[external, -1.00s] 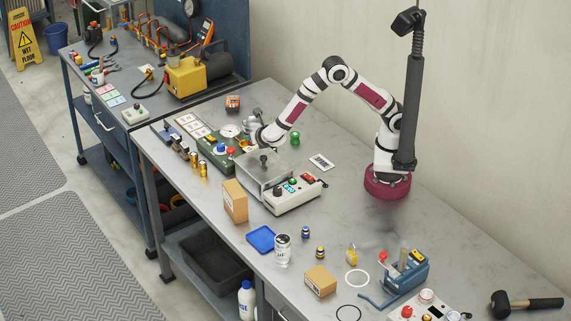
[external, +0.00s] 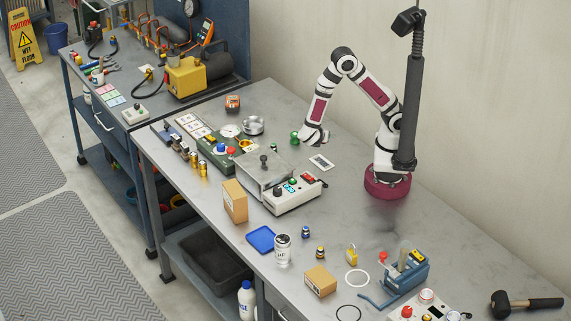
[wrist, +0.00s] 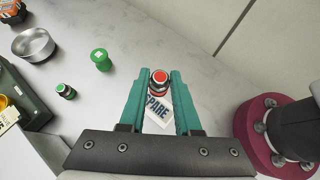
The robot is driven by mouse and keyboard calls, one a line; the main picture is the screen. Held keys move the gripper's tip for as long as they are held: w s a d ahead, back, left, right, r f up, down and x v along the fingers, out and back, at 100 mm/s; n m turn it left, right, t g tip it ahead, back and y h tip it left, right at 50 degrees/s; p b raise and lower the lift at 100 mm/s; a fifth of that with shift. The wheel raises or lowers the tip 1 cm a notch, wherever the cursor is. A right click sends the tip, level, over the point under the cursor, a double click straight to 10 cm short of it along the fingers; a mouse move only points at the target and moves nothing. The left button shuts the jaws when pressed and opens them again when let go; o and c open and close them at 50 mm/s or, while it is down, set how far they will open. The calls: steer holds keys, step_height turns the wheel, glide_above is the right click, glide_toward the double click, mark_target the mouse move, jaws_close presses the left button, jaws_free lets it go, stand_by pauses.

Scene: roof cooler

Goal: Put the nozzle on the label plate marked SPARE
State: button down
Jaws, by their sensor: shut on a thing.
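The nozzle (wrist: 159,80), a small piece with a red top and a dark and metallic body, is between the teal fingertips of my gripper (wrist: 159,76) in the wrist view. My gripper is shut on it. The white label plate (wrist: 157,112) reading SPARE shows between the fingers, partly hidden by the nozzle and the fingers. In the external view the plate (external: 321,162) lies flat on the bench, just in front of my gripper (external: 304,143). The nozzle cannot be made out there, and its height over the bench is unclear.
A green knob-like piece (wrist: 101,60) and a smaller green-topped piece (wrist: 66,91) stand left of my gripper. A metal bowl (wrist: 34,45) is farther left. A white control box (external: 296,196) stands in front of the plate.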

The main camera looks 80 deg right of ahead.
step_height(320, 180, down, 9)
steer(key=shift+r, duration=0.1)
steer(key=c, duration=0.6)
jaws_free()
steer(key=v, duration=1.1)
steer(key=s+a+r+m+t+y, duration=0.1)
steer(key=s+a+r+m+y, duration=0.1)
steer(key=s+r+m+y, duration=1)
steer(key=s+r+m, duration=0.1)
steer(key=m, duration=0.8)
steer(key=shift+r+m+t+y, duration=0.3)
steer(key=shift+r+m+y, duration=0.05)
steer(key=shift+m+y, duration=0.05)
steer(key=shift+s, duration=0.1)
